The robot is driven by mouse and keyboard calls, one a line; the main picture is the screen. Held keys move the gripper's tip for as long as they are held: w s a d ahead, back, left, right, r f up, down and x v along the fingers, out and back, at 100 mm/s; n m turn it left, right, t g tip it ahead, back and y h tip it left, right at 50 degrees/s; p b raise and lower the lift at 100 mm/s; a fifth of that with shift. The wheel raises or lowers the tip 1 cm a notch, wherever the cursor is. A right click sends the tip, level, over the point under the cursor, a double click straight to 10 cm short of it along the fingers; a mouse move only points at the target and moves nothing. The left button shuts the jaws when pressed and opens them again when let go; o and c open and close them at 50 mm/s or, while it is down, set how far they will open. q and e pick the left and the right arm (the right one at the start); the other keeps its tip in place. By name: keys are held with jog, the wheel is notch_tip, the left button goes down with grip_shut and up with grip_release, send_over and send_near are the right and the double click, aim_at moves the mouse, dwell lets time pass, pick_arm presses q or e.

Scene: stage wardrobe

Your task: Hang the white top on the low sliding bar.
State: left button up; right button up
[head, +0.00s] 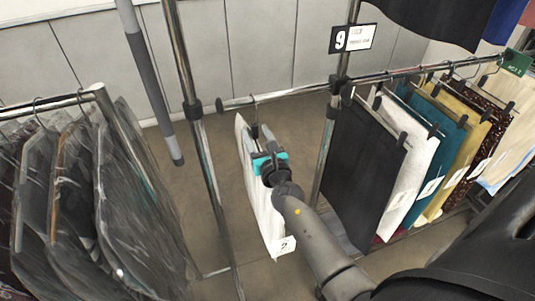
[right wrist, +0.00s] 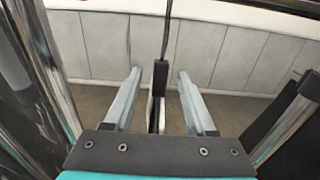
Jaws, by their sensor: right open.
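The white top (head: 262,205) hangs from a hook on the left part of the low bar (head: 290,92), near its capped end. A small tag with a 2 shows at its lower edge. My right gripper (head: 266,152) is at the upper part of the white top, under the bar, and hides some of it. In the right wrist view, its two fingers (right wrist: 158,88) stand apart. A dark hanger piece (right wrist: 160,76) with a thin stem is between them, with gaps on both sides. My left gripper is not in view.
Several skirts or trousers on clip hangers, with a black one (head: 362,170) nearest, hang to the right. Covered dark garments (head: 75,190) hang on a rail at left. Chrome posts (head: 195,120) stand beside the white top. A 9 sign (head: 352,38) is above the bar.

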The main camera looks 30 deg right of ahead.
jog(key=v, duration=1.2)
jog(key=shift+s+f+b, duration=0.1)
jog(key=shift+s+b, duration=0.2)
jog(key=shift+b, duration=0.05)
jog(key=shift+s+a, duration=0.15)
jog(key=shift+s, duration=0.6)
jog(key=shift+r, duration=0.2)
